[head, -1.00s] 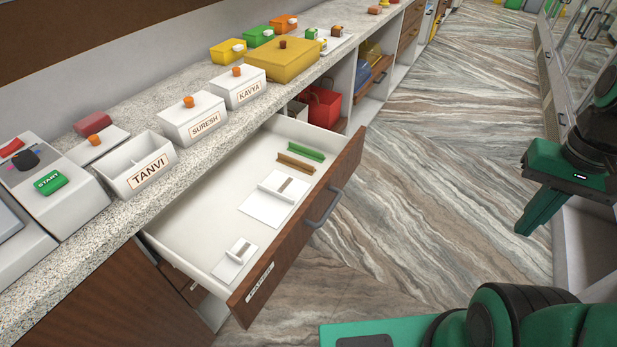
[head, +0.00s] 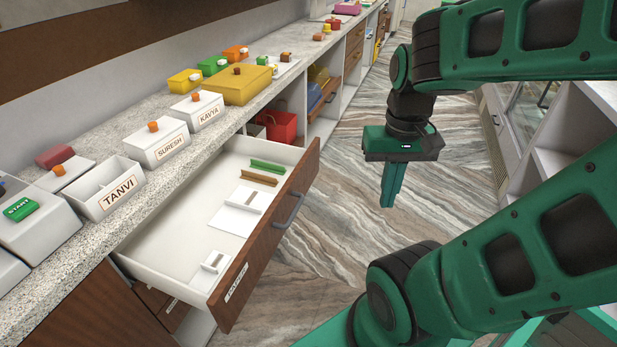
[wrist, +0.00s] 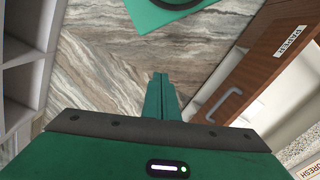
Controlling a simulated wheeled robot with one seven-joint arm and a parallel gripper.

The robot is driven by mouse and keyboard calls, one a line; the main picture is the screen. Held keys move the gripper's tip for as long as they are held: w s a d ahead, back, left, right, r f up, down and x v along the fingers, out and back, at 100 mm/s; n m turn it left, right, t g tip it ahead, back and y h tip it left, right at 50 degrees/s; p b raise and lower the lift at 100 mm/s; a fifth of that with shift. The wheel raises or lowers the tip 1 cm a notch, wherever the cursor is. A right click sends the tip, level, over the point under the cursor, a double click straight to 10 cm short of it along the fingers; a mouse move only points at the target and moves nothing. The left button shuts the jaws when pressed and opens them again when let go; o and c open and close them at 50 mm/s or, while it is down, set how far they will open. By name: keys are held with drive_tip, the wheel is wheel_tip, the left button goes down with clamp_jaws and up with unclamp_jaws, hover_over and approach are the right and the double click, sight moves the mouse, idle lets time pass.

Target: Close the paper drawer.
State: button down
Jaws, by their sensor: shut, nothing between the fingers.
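The paper drawer (head: 178,238) stands pulled well out from the counter in the head view, with a dark wood front and a grey bar handle (head: 289,210). White paper pieces and small green and brown strips lie inside it. In the wrist view, its front (wrist: 262,62) with a PAPER label and its handle (wrist: 224,105) show at the right. My gripper (head: 388,206) points down over the floor, to the right of the drawer front and apart from it. Its fingers (wrist: 161,76) are together and hold nothing.
The stone counter (head: 205,140) carries labelled white boxes, a yellow box (head: 235,85) and a machine with a green START button (head: 20,209). A red bag (head: 280,126) sits in an open bay beyond the drawer. Clear striped floor (head: 345,165) lies before the drawer; shelving stands at the right.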

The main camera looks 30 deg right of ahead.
drive_tip(key=m+t+y, duration=0.2)
drive_tip(key=m+t, duration=0.2)
drive_tip(key=m, duration=1.8)
hover_over(305, 187)
drive_tip(key=s+d, duration=0.2)
drive_tip(key=shift+w+a+f, duration=0.1)
drive_tip(key=shift+f, duration=3.95)
drive_tip(key=shift+w+a+f, duration=0.1)
drive_tip(key=shift+f, duration=3.95)
drive_tip(key=shift+d, duration=0.1)
